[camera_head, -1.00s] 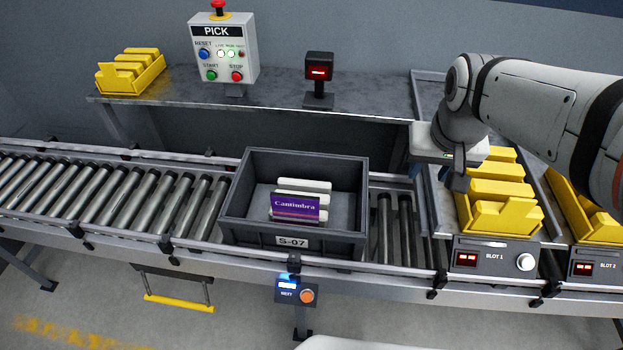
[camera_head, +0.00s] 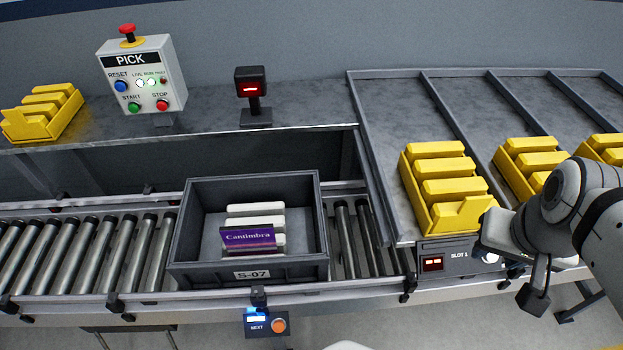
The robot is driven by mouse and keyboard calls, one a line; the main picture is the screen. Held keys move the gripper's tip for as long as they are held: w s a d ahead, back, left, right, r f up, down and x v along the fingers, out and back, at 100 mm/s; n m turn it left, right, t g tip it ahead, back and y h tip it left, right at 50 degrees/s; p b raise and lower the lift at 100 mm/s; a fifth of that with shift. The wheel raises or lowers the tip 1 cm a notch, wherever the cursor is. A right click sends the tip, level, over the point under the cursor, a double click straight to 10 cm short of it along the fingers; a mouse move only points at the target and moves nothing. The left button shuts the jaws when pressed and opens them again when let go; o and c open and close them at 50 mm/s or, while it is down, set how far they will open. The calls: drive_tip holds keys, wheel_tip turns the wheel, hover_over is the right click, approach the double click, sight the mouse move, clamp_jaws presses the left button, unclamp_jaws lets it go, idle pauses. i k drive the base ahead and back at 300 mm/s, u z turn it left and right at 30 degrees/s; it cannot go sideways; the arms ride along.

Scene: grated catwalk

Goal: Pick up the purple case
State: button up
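The purple case (camera_head: 247,238), labelled "Cantimbra", stands tilted in the dark grey tote (camera_head: 190,225) marked S-07. It leans near the front of a white rack (camera_head: 256,209) with several bars inside the tote. My gripper (camera_head: 533,297) is at the lower right, in front of the slot 1 panel, well to the right of the tote. Its dark fingers point down and look empty. Whether they are apart or together is too small to tell.
The tote sits on a roller conveyor (camera_head: 85,255). Yellow bins (camera_head: 418,202) fill the slots on the right. A PICK control box (camera_head: 143,75), a red-lit scanner (camera_head: 251,92) and another yellow bin (camera_head: 42,112) stand on the back shelf. A NEXT button panel (camera_head: 266,322) hangs in front.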

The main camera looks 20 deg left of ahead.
sight(250, 239)
drive_tip(key=z, duration=1.65)
drive_tip(key=k, duration=2.05)
drive_tip(key=u, duration=1.35)
drive_tip(key=i, duration=1)
drive_tip(key=u, duration=0.05)
